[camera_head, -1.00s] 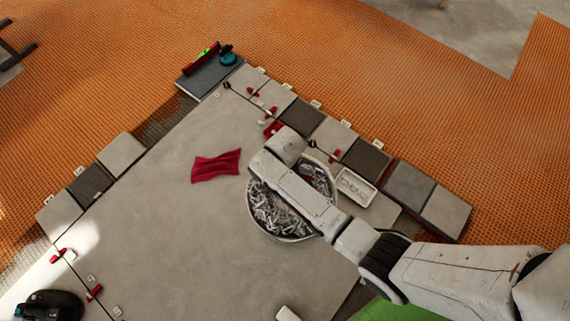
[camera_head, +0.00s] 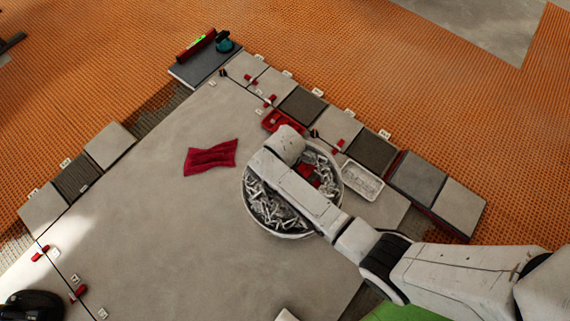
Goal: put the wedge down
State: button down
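My arm reaches in from the lower right, and its end lies over a round bowl (camera_head: 247,205) of white clips. The fingers are hidden below the arm, so I cannot see whether they hold a wedge. Red pieces (camera_head: 309,174) show in the bowl just right of the arm; I cannot tell if they are wedges. Small red wedges sit along the tile joints: one (camera_head: 339,144) right of the arm's end, others (camera_head: 268,100) farther up the row, and more (camera_head: 78,293) at lower left. A red tray (camera_head: 270,126) lies just beyond the arm's end.
A white tray (camera_head: 362,181) stands right of the bowl. A red cloth (camera_head: 210,157) lies left of it on the large grey slab (camera_head: 170,240). A level (camera_head: 196,47) and a teal tool (camera_head: 225,45) rest on a dark tile stack. The slab's left middle is clear.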

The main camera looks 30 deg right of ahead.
jog(key=shift+f, duration=0.25)
jog(key=c, duration=0.9)
grip_release()
notch_tip(320, 180, up, 7)
jog(key=p, duration=0.7)
jog(key=shift+r+p, duration=0.15)
jog(key=shift+p, duration=0.25)
